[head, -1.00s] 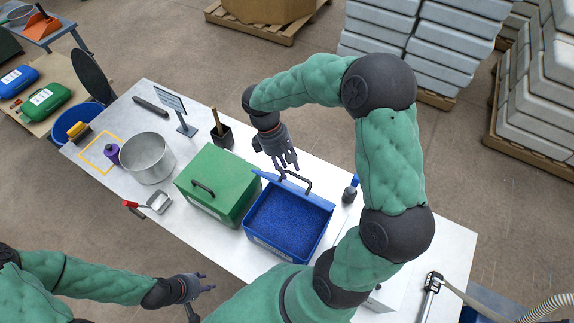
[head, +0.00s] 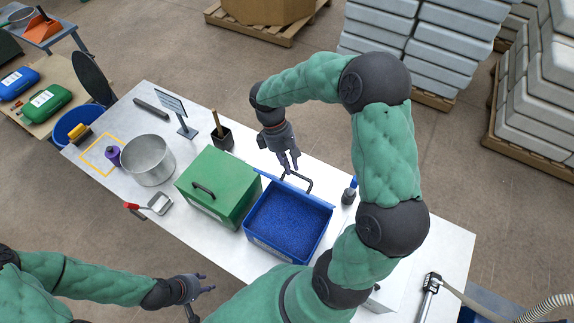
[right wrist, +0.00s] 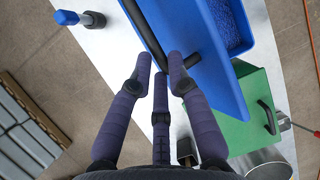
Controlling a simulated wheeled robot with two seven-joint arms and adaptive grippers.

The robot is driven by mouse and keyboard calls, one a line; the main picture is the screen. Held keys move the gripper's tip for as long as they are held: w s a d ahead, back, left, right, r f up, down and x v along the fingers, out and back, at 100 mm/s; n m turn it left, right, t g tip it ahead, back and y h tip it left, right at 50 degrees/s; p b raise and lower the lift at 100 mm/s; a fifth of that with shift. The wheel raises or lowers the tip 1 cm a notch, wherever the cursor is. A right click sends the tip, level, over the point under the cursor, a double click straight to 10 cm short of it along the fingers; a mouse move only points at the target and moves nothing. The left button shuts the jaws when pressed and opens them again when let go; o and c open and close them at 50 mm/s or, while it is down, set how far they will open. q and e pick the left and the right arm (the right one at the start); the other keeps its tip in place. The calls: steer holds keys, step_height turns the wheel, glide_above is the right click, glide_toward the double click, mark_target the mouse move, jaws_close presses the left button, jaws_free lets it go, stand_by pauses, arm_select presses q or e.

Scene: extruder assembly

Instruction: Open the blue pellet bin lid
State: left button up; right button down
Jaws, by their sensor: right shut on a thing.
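The blue pellet bin (head: 246,238) stands on the table with its top open, and blue pellets (head: 290,220) show inside. Its lid stands raised at the far side, seen almost edge-on in the head view; its blue panel (right wrist: 206,65) shows broadly in the right wrist view. The lid's dark handle (head: 309,184) points to the far side. My right gripper (head: 290,167) is at this handle, shut on it; the handle (right wrist: 143,28) also passes by the fingertips in the right wrist view. My left gripper (head: 207,283) is open and empty, off the table's near edge.
A green bin (head: 215,185) with its lid down stands directly left of the blue bin. A black cup (head: 222,137), a sign (head: 178,112) and a metal pot (head: 148,158) stand further left.

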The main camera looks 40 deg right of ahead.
arm_select(q)
steer(key=r, duration=0.1)
steer(key=r+p, duration=0.1)
steer(key=d+p, duration=0.1)
steer(key=shift+w+r, duration=0.25)
steer(key=shift+r, duration=0.15)
arm_select(e)
steer(key=w+d+f+n+g+y, duration=0.1)
steer(key=w+d+y, duration=0.3)
steer(key=d, duration=0.8)
steer(key=shift+w+d+f+g, duration=0.3)
steer(key=shift+w+f+g, duration=0.2)
steer(key=shift+w+f, duration=0.05)
steer(key=c, duration=1.3)
jaws_free()
steer(key=shift+s+f, duration=0.1)
arm_select(q)
steer(key=shift+d, duration=0.1)
arm_select(e)
steer(key=shift+r, duration=0.25)
steer(key=v, duration=1.2)
steer(key=shift+f, duration=0.1)
